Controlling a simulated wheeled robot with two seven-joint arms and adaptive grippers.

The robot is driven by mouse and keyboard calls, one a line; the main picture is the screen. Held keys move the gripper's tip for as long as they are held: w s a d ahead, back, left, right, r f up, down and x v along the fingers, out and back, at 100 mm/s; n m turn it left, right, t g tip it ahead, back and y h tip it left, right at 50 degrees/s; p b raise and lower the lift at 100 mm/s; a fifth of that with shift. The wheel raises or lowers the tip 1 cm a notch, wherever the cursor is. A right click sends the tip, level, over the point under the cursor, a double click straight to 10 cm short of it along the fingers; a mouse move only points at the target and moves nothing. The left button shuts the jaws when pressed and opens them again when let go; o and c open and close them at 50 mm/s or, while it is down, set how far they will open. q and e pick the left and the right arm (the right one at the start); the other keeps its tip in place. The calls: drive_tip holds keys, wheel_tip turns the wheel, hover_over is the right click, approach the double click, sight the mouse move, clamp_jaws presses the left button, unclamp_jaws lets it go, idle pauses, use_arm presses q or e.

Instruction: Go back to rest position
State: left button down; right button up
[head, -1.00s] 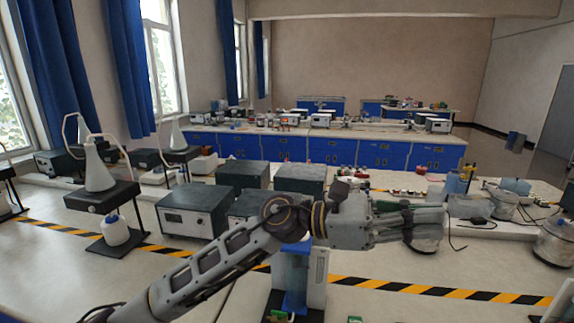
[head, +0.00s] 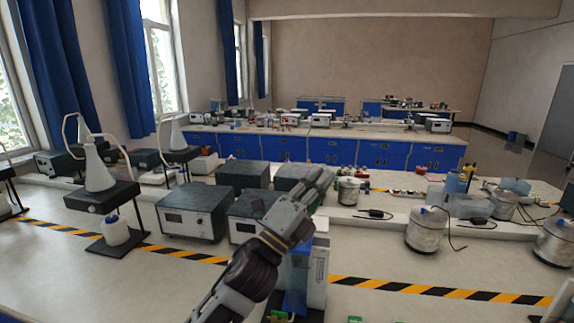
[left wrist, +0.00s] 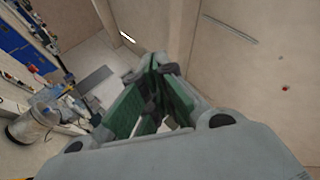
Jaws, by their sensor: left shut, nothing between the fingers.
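My left gripper (head: 318,184) is raised above the near bench in the middle of the head view, its fingers pointing up and away. It is shut and empty. In the left wrist view its green-padded fingers (left wrist: 150,105) show with nothing held, and the room's wall and floor lie beyond. My left arm comes up from the bottom of the head view and partly covers a blue and white device behind it. My right gripper is not in view.
Grey box instruments (head: 193,211) stand left of my arm. A flask on a black stand (head: 99,171) is farther left. Silver containers (head: 427,231) with cables stand on the right. A yellow and black stripe (head: 430,289) crosses the bench. Blue cabinets (head: 333,151) are behind.

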use_arm(q)
drive_tip(key=w+a+f+n+t+y, duration=0.35)
drive_tip(key=a+f+n+y, duration=0.4)
drive_tip(key=n, duration=0.25)
drive_tip(key=s+a+f+n+g+y, duration=0.2)
drive_tip(key=a+f+n+g+y, duration=0.35)
drive_tip(key=f, duration=0.75)
drive_tip(key=s+a+f+n+g+y, duration=0.2)
drive_tip(key=a+f+n+y, duration=0.2)
drive_tip(key=a+f+n, duration=0.55)
drive_tip(key=s+a+f+n+g+y, duration=0.1)
drive_tip(key=s+a+f+g, duration=0.3)
drive_tip(key=s+f, duration=0.6)
drive_tip(key=s+a+f+n+g, duration=0.1)
drive_tip(key=s+a+f+g, duration=0.2)
drive_tip(key=s+f+g, duration=0.5)
drive_tip(key=s+f+t, duration=0.1)
drive_tip(key=s+f, duration=0.2)
drive_tip(key=f, duration=1.4)
drive_tip(key=s+f, duration=0.3)
drive_tip(key=f, duration=1.4)
drive_tip(key=s+a+f, duration=0.1)
drive_tip(key=s+f, duration=0.8)
drive_tip(key=s, duration=0.2)
drive_tip(key=s+a+f+g, duration=0.1)
drive_tip(key=s+a+f, duration=0.1)
drive_tip(key=s+f, duration=0.8)
drive_tip(key=shift+s+a+f, duration=0.15)
drive_tip(key=shift+s+a, duration=0.1)
drive_tip(key=shift+s, duration=0.2)
